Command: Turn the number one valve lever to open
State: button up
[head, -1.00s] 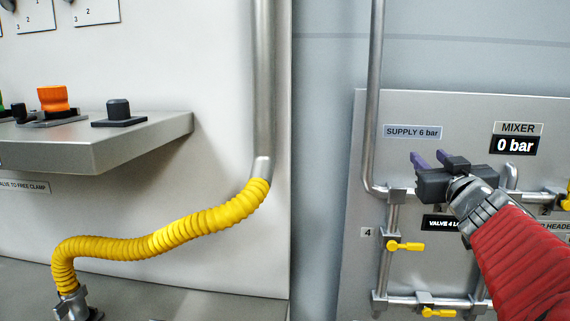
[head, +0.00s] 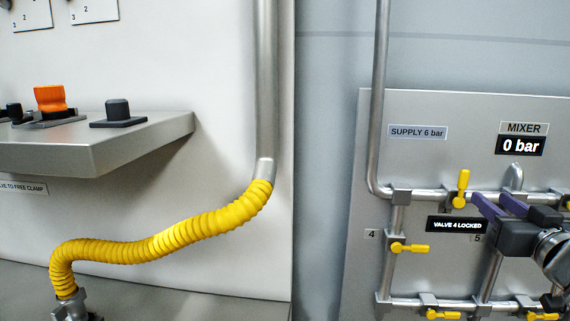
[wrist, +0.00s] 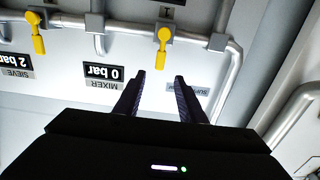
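A yellow valve lever (head: 462,188) stands upright on the upper pipe of the right panel; it also shows in the inverted wrist view (wrist: 163,45). A second upper lever (wrist: 38,35) shows there at left.
A sideways yellow lever (head: 410,248) sits beside label 4. Lower levers (head: 443,314) are on the bottom pipe. A sign (head: 457,225) reads "VALVE 4 LOCKED"; the mixer display (head: 520,146) reads 0 bar. A yellow hose (head: 165,235) and a grey shelf (head: 95,145) are at left.

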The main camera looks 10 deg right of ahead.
aim_at(466, 179)
jog(key=x, duration=1.4)
jog(key=shift+a, duration=0.1)
grip_shut()
dwell(0.4)
jog(key=shift+s, duration=0.1)
